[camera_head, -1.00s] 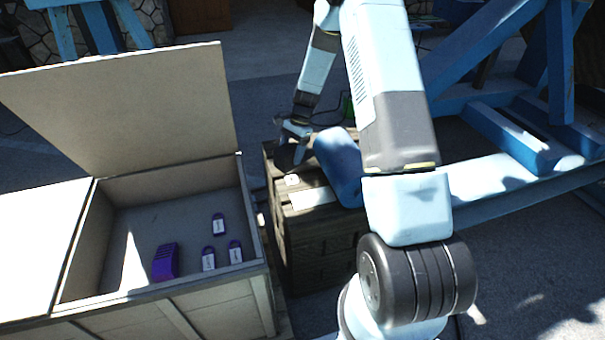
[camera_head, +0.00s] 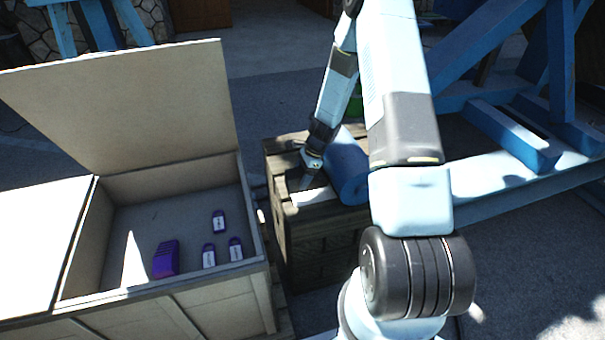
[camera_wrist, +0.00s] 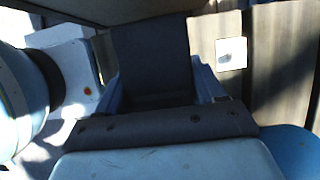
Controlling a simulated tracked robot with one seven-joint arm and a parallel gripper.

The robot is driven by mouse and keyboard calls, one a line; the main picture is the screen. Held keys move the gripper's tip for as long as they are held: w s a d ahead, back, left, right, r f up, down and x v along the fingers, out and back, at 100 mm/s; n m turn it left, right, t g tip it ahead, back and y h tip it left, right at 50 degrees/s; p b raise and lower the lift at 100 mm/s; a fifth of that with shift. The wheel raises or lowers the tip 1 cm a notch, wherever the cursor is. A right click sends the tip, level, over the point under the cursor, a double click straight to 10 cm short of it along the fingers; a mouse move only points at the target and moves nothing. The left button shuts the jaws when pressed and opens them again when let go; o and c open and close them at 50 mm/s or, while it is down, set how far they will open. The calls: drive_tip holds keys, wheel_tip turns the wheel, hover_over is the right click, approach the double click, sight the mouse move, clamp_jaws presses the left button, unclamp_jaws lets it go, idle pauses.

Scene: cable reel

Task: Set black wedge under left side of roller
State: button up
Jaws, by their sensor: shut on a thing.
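The blue roller (camera_head: 345,168) lies on top of a wooden crate (camera_head: 315,250), partly hidden by my arm. My gripper (camera_head: 307,182) points down over the crate top, just left of the roller. In the wrist view my gripper (camera_wrist: 155,90) is shut on a dark block, which I take for the black wedge (camera_wrist: 152,55). A blue rounded surface, likely the roller (camera_wrist: 290,145), shows at the lower right of the wrist view. I cannot tell whether wedge and roller touch.
A white patch (camera_head: 315,196) lies on the crate's front top edge. An open box (camera_head: 255,235) to the left holds several purple items, including a ridged block (camera_head: 165,259). A blue frame (camera_head: 490,190) stands on the right.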

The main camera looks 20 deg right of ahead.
sight(311, 185)
drive_tip(key=shift+f, duration=2.85)
drive_tip(key=shift+d, duration=1.8)
drive_tip(key=o, duration=1.6)
drive_tip(key=shift+f, duration=0.1)
